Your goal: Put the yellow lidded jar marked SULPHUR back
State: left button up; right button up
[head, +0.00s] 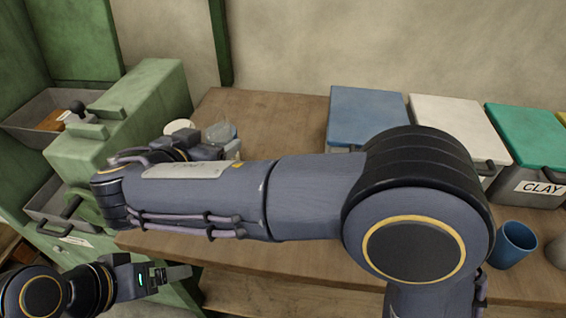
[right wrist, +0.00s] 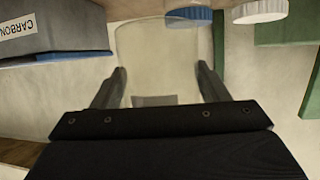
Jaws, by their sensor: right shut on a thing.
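My right gripper (right wrist: 162,72) is shut on a clear, see-through jar (right wrist: 165,50), with one finger on each side of it. No yellow lid and no SULPHUR mark show on it, so I cannot tell if it is the task's jar. In the head view my right forearm hides most of the gripper, and a clear glass shape (head: 218,131) shows just behind it. My left gripper (head: 172,276) is low at the left, in front of the bench, seen edge-on and apart from the jars.
Lidded bins, blue (head: 368,112), white (head: 452,122) and green marked CLAY (head: 525,135), line the bench's right. A blue cup (head: 512,245) stands in front. The right wrist view shows a blue lid (right wrist: 188,14) and white lid (right wrist: 260,11) nearby.

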jog(key=shift+w, duration=0.1)
jog(key=w+d+f, duration=0.2)
jog(key=d+f, duration=0.1)
jog(key=w+d+f, duration=0.2)
jog(key=d, duration=0.2)
jog(key=w+d+f, duration=0.3)
jog(key=shift+d+f, duration=0.5)
jog(key=shift+f, duration=0.05)
jog(key=shift+w+d+f, duration=0.1)
jog(key=shift+d+f, duration=0.05)
jog(key=shift+f, duration=0.8)
jog(key=shift+w+d+f, duration=0.1)
jog(key=shift+f, duration=0.8)
jog(key=shift+f+b, duration=0.2)
jog(key=shift+b, duration=0.1)
jog(key=o, duration=1.2)
jog(key=shift+c, duration=0.2)
